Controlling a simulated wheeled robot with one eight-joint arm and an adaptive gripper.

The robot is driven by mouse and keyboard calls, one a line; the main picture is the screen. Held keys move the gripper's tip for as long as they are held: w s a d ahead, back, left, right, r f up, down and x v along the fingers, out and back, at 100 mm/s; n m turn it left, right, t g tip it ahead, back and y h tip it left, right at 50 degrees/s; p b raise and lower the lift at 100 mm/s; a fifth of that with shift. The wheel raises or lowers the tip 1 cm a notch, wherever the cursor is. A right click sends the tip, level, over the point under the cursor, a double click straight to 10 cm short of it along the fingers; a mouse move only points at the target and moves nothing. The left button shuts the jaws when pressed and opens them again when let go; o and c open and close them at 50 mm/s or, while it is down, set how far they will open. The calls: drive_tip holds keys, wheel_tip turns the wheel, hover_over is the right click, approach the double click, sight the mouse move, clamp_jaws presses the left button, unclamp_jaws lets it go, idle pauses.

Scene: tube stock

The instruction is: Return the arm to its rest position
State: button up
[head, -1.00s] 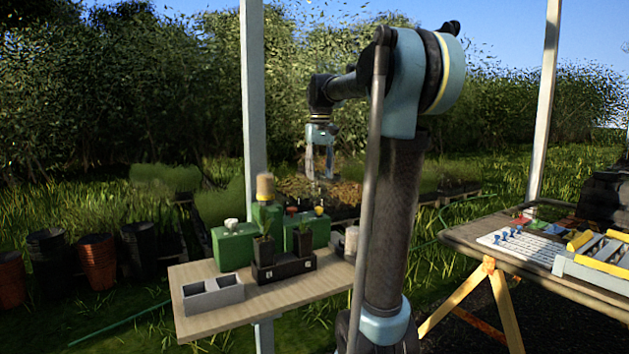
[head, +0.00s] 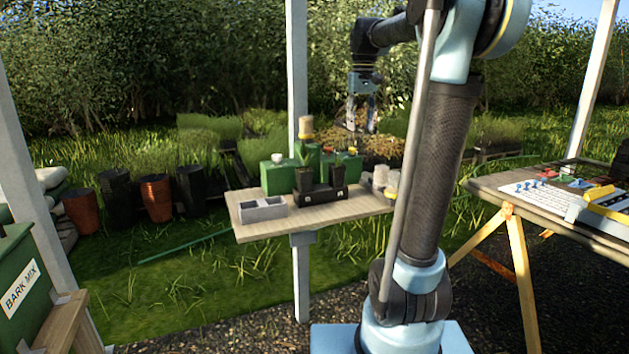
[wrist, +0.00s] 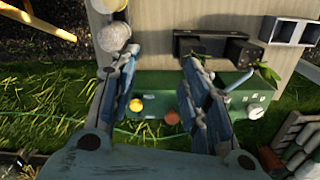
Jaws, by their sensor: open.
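My gripper (head: 361,114) hangs below my raised arm, fingers pointing down, in the head view. It appears above and behind the right part of the small wooden table (head: 237,213). In the wrist view my gripper (wrist: 158,75) has its two fingers spread apart with nothing between them. Below the fingers lie the table's edge, a green box (wrist: 150,110) and a black tray (wrist: 212,46) with a plant.
A grey two-cell block (head: 262,209) sits at the small table's left. Pale cups (head: 380,175) stand at its right. A second table (head: 480,186) is at the right. A white post (head: 297,60) and a bark mix bin (head: 30,290) stand nearby.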

drive_tip(key=s+d+f+t, duration=0.1)
drive_tip(key=s+d+f, duration=0.1)
drive_tip(key=s+f, duration=1.3)
drive_tip(key=s+d+f+m+t, duration=0.1)
drive_tip(key=s+d+f, duration=0.1)
drive_tip(key=s+f, duration=1.3)
drive_tip(key=shift+s+d+f+m, duration=0.15)
drive_tip(key=shift+f+m, duration=0.15)
drive_tip(key=shift+f, duration=0.35)
drive_tip(key=shift+w+f, duration=0.2)
drive_tip(key=shift+w, duration=0.3)
